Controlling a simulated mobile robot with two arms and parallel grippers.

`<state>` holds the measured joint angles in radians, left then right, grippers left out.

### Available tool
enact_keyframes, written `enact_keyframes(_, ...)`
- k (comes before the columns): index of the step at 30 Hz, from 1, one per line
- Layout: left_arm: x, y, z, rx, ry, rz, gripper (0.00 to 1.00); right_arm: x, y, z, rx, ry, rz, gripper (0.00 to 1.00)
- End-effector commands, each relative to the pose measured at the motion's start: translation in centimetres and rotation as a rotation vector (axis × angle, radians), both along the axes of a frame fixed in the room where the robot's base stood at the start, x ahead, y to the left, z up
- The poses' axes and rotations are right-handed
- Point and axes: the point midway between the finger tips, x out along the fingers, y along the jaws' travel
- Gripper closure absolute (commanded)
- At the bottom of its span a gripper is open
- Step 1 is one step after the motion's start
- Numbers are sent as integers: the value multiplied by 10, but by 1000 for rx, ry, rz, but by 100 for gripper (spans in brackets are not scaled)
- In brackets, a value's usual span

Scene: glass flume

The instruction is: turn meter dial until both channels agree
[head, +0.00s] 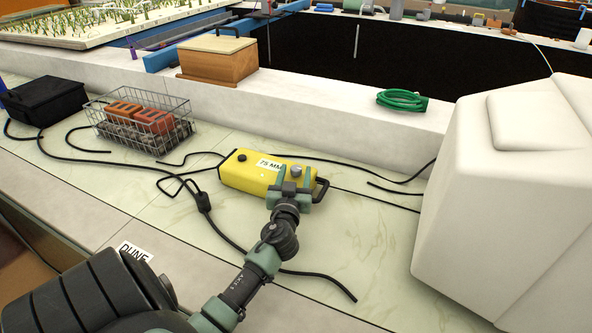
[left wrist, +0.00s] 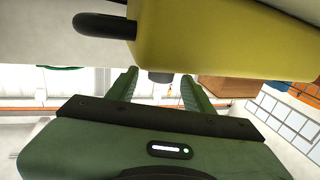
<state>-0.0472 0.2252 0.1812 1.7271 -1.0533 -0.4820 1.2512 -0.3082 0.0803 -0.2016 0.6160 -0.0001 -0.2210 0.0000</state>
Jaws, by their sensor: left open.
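The yellow meter box (head: 240,178) lies on the pale counter with a white "75 MM" label on top. A small grey dial (head: 297,170) stands on its right end and a black knob (head: 241,157) on its left end. My left gripper (head: 294,178) is open over the right end, its green fingers on either side of the dial. In the left wrist view the yellow box (left wrist: 215,45) fills the top, and the dark dial (left wrist: 160,76) shows between the open fingers (left wrist: 160,90). I cannot tell whether they touch it. No channel readings are visible.
A wire basket (head: 130,128) with orange items stands to the left, beside a black case (head: 45,100). Black cables run over the counter around the meter. A large white block (head: 510,190) stands at right. A wooden box (head: 218,60) and green coil (head: 402,100) sit behind.

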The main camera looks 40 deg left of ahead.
Motion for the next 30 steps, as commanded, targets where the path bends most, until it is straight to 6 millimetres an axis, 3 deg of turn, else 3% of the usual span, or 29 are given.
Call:
enact_keyframes(11,8,6,0,0,0,0,48,12,0,2,1,-16,0,50)
enact_keyframes(17,8,5,0,-1,1,0,98,12,0,2,1,-16,-1,50)
enact_keyframes(30,6,8,0,0,1,-86,100,11,-1,4,0,-15,-2,50)
